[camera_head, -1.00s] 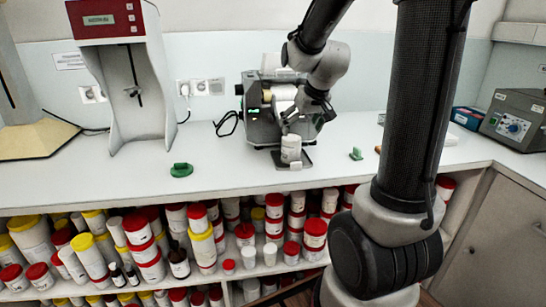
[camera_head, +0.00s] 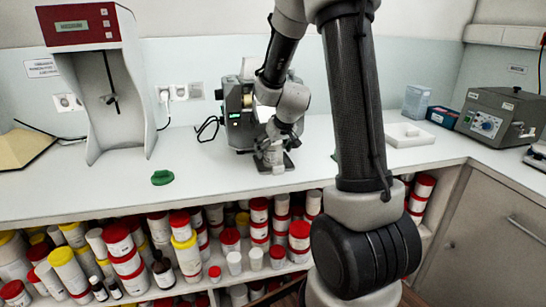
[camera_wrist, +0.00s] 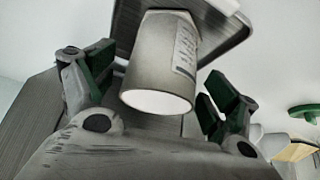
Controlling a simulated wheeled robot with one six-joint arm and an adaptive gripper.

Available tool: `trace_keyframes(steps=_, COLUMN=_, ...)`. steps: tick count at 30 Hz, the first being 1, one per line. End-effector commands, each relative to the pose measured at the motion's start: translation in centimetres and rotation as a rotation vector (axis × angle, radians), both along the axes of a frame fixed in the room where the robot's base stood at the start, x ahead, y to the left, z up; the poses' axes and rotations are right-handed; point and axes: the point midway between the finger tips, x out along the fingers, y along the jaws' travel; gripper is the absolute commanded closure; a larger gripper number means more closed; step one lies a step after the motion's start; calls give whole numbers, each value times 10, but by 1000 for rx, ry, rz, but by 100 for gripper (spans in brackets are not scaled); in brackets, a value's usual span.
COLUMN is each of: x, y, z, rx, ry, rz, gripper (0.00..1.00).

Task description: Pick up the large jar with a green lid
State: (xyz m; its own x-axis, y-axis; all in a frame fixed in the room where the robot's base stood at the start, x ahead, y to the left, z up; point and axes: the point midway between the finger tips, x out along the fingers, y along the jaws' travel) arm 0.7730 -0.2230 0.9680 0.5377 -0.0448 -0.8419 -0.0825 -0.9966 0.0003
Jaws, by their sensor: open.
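A pale jar (camera_wrist: 155,60) with a printed label fills the middle of the wrist view, its near end white. It also shows in the head view (camera_head: 273,158), on the small plate of the bench machine, partly hidden by my gripper. No green lid is visible on it. My gripper (camera_wrist: 158,78) is open, with one green-padded finger on each side of the jar and gaps between. In the head view my gripper (camera_head: 270,146) is right at the jar. A green lid-like piece (camera_head: 162,177) lies on the counter at the left.
The bench machine (camera_head: 240,125) stands behind the jar. A red-topped device (camera_head: 85,25) stands at the left, a white tray (camera_head: 408,135) and a grey control box (camera_head: 500,115) at the right. Several red- and yellow-lidded jars fill the shelf below. The counter's front left is mostly clear.

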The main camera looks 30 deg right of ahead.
Motion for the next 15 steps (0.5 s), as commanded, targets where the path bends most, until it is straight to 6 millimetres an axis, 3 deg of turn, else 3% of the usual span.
trace_keyframes(steps=7, x=1, y=0, z=-1, rx=0, ry=-1, rz=-1, gripper=14)
trace_keyframes(steps=15, x=1, y=0, z=-1, rx=0, ry=-1, rz=-1, gripper=62)
